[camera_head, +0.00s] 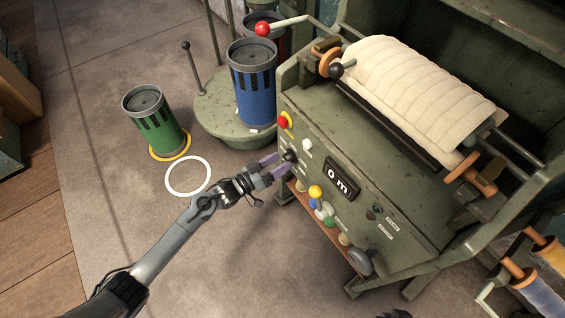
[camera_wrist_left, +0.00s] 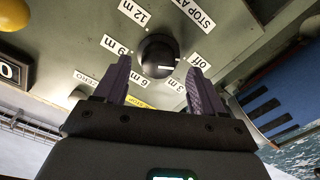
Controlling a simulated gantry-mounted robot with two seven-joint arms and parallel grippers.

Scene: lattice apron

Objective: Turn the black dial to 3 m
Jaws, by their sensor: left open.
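The black dial (camera_wrist_left: 158,55) sits on the green machine's sloped panel, ringed by labels off, 3 m, 6 m, 9 m and 12 m. Its white mark is at the lower right of the knob, towards the off label (camera_wrist_left: 197,61); the 3 m label (camera_wrist_left: 174,85) is below it. My left gripper (camera_head: 277,162) is open at the dial (camera_head: 289,155). In the left wrist view its purple fingers (camera_wrist_left: 160,85) stand on either side below the dial, with a visible gap to the knob. The display (camera_head: 342,182) reads 0 m.
A red button (camera_head: 284,120) and a white button (camera_head: 307,145) are near the dial. A lever with a yellow knob (camera_head: 315,191) stands lower on the panel. A blue can (camera_head: 254,85) and a green can (camera_head: 157,125) stand to the left. Open floor lies around my left arm.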

